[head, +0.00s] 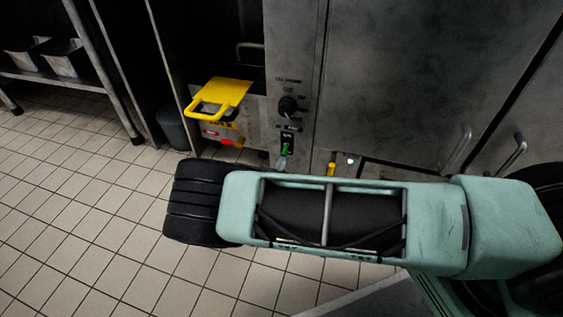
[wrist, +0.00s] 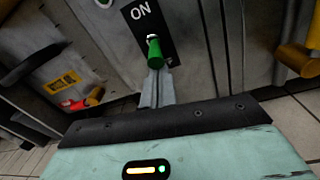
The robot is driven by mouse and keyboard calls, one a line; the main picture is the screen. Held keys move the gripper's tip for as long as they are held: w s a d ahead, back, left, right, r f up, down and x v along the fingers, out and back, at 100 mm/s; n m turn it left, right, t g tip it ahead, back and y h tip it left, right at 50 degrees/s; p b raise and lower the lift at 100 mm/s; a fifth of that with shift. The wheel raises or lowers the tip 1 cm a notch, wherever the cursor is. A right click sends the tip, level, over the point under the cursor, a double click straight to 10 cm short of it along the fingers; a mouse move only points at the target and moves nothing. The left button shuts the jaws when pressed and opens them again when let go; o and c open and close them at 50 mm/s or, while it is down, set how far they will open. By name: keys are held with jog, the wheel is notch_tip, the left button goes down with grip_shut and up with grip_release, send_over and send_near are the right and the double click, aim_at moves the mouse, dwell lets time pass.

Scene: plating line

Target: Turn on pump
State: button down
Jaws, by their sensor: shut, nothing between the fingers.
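A green toggle switch (wrist: 153,48) sits on a black plate (wrist: 168,33) marked "ON" in the wrist view. It also shows on the narrow grey panel in the head view (head: 285,149). My gripper (wrist: 155,84) is shut with nothing between its fingers. Its fingertips are right at the lower end of the green lever; I cannot tell whether they touch it. In the head view my gripper (head: 281,162) shows just below the switch, mostly hidden behind my arm. The plate's lower marking is partly hidden by the lever and fingers.
A black rotary knob (head: 289,106) is above the switch. A yellow handle (head: 220,96) juts out to the left, with a red part (head: 232,142) below. A yellow cylinder (head: 331,169) is to the right. Cabinet door handles (head: 457,147) are farther right. Tiled floor lies open at left.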

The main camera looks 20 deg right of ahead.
aim_at(283, 152)
jog(key=shift+r, duration=0.15)
jog(key=shift+s+p, duration=0.1)
jog(key=shift+p, duration=0.85)
jog(key=shift+a+r+g+y+p, duration=0.1)
jog(key=shift+r+g+y+p, duration=0.2)
jog(key=shift+p, duration=0.5)
jog(key=r+g+p, duration=0.1)
jog(key=p, duration=0.3)
jog(key=r+g+y+p, duration=0.1)
jog(key=p, duration=0.4)
jog(key=r+g+y+p, duration=0.1)
jog(key=p, duration=0.4)
jog(key=shift+s+a+g, duration=0.15)
jog(key=shift+s+g, duration=0.1)
jog(key=shift+g, duration=0.15)
jog(key=shift+f+b, duration=0.6)
jog(key=shift+f, duration=0.1)
jog(key=shift+r, duration=0.1)
